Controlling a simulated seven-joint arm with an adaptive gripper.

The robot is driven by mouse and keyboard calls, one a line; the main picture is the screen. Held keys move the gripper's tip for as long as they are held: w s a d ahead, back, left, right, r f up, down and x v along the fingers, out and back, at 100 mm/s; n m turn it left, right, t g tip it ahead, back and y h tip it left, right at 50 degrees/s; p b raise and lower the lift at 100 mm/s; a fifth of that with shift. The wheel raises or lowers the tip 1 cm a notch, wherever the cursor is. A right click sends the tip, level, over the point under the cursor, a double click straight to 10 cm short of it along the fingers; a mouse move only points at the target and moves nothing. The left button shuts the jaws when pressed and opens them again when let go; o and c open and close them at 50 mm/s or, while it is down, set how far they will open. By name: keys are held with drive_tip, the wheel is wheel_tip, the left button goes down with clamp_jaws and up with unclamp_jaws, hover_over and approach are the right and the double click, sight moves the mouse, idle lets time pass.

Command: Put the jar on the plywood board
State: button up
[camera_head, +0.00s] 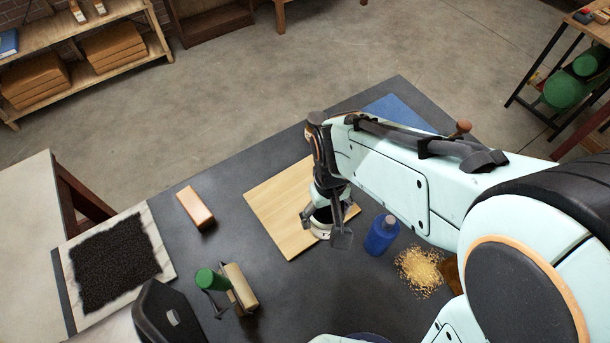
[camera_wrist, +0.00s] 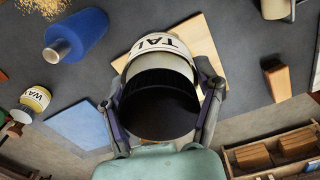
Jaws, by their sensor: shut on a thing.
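The jar, cream with a dark lid and a label reading "TAL", fills the middle of the wrist view (camera_wrist: 155,50). My gripper (camera_wrist: 163,88) is shut on it, one finger on each side. In the head view, my gripper (camera_head: 327,205) is over the right part of the plywood board (camera_head: 275,205), with a pale bit of the jar (camera_head: 321,228) showing below. The board also shows behind the jar in the wrist view (camera_wrist: 208,62). I cannot tell whether the jar touches the board.
A blue bottle (camera_head: 381,236) stands close right of the board, by spilled grains (camera_head: 422,270). A blue sheet (camera_head: 398,112) lies behind. A wooden block (camera_head: 195,207) and a green-topped item (camera_head: 212,280) are at left. The board's left part is bare.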

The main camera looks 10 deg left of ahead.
drive_tip(key=shift+s+a, duration=0.1)
drive_tip(key=shift+s, duration=0.55)
drive_tip(key=shift+w+a+f+n, duration=0.15)
drive_tip(key=shift+a+f+n, duration=0.05)
drive_tip(key=shift+f+n, duration=0.1)
drive_tip(key=w+a+f, duration=0.2)
drive_tip(key=w+f, duration=0.1)
drive_tip(key=w+a+f, duration=0.2)
drive_tip(key=w+f, duration=0.1)
drive_tip(key=w, duration=0.1)
drive_tip(key=w+a+f, duration=0.2)
drive_tip(key=w+f, duration=0.1)
drive_tip(key=shift+w, duration=0.4)
drive_tip(key=shift+w+f, duration=0.15)
drive_tip(key=shift+f, duration=0.75)
drive_tip(key=shift+w+f, duration=0.1)
drive_tip(key=shift+f, duration=0.75)
drive_tip(key=shift+f, duration=0.15)
drive_tip(key=o, duration=1.2)
drive_tip(key=shift+o, duration=0.2)
